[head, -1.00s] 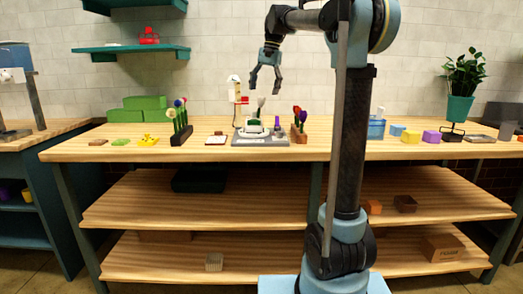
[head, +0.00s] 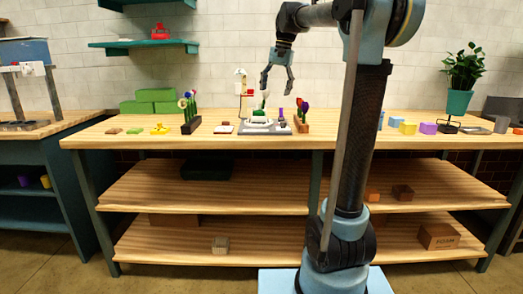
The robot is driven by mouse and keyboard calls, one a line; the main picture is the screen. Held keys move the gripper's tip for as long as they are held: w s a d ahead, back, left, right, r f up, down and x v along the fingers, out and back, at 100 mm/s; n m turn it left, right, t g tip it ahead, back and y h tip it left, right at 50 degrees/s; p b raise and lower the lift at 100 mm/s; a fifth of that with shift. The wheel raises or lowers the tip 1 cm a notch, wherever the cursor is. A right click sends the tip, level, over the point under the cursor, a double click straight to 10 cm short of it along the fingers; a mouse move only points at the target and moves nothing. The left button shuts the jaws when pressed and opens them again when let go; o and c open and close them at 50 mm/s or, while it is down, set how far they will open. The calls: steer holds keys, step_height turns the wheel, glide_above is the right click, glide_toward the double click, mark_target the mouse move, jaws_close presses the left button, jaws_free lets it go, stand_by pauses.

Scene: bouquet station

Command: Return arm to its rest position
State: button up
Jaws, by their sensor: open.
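My gripper (head: 277,80) hangs from my arm above the wooden workbench (head: 340,139), fingers pointing down. It is open and empty, with wall behind it. Below it on the bench is a grey station base (head: 265,129) with a white and green part and an upright stem-like piece. My gripper is clear of it and touches nothing that I can see. My arm's column stands to the right and hides part of the bench.
Flowers stand in a dark holder (head: 190,122) and in a brown holder (head: 302,118). Green blocks (head: 155,103) sit at the back left. Wall around my gripper is clear.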

steer(key=s+d+f+n, duration=0.1)
steer(key=s+d+f, duration=0.3)
steer(key=s+f, duration=0.7)
steer(key=s+d+f+n+t+h, duration=0.1)
steer(key=s+d+f, duration=0.4)
steer(key=s+f, duration=0.6)
steer(key=s+d+f+n+h, duration=0.1)
steer(key=s+d+f, duration=0.3)
steer(key=s+f, duration=0.8)
steer(key=shift+d+f+n+t, duration=0.3)
steer(key=shift+f+n+t, duration=0.1)
steer(key=shift+f+n, duration=0.4)
steer(key=shift+f, duration=0.1)
steer(key=shift+w+f, duration=0.2)
steer(key=shift+w, duration=0.25)
